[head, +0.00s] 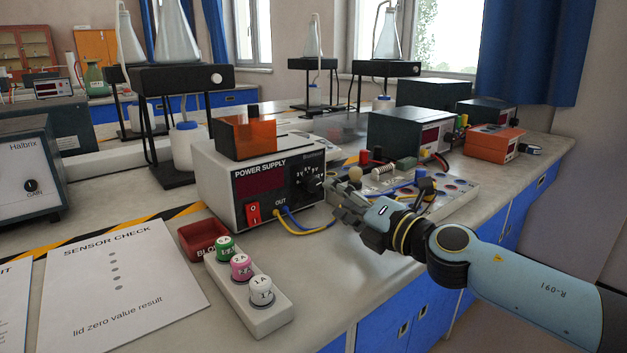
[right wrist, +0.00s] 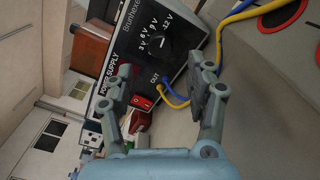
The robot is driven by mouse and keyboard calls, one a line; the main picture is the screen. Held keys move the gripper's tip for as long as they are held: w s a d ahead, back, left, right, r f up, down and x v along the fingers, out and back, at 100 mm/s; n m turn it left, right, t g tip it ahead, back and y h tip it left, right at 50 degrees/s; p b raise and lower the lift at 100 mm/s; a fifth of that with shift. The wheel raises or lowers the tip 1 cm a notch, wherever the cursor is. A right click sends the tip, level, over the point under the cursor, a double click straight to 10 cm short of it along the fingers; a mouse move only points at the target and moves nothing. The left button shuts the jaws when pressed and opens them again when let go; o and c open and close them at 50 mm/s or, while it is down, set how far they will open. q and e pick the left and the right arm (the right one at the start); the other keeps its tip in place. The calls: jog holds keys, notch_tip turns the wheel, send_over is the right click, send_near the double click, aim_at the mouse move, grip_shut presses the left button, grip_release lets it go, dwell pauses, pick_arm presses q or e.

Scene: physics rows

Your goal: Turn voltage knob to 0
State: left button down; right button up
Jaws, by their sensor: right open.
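The power supply (head: 215,190) is a white box with a black front panel, a dark red display and a red switch (head: 253,214). Its black voltage knob (head: 312,181) sits at the right of the panel. In the right wrist view the knob (right wrist: 163,44) has a white pointer line, with 3 V, 6 V, 9 V and 12 V marks around it; I cannot read a 0 mark. My right gripper (head: 345,205) is open and empty, just right of the panel and apart from the knob. Its two fingers (right wrist: 163,82) show below the knob in the wrist view. My left gripper is not in view.
Yellow and blue leads (head: 305,229) run from the supply's output towards the circuit board (head: 455,195) behind my right gripper. A block of labelled fuses (head: 255,300), a red tray (head: 203,240) and a paper sheet (head: 120,290) lie in front. The bench edge is close.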

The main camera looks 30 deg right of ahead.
aim_at(315, 186)
jog(key=w, duration=0.6)
jog(key=shift+w+a, duration=0.15)
jog(key=shift+a, duration=0.1)
jog(key=shift+w+f, duration=0.1)
jog(key=shift+w, duration=0.45)
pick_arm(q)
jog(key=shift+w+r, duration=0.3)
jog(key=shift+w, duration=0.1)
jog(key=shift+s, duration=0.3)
pick_arm(e)
grip_shut()
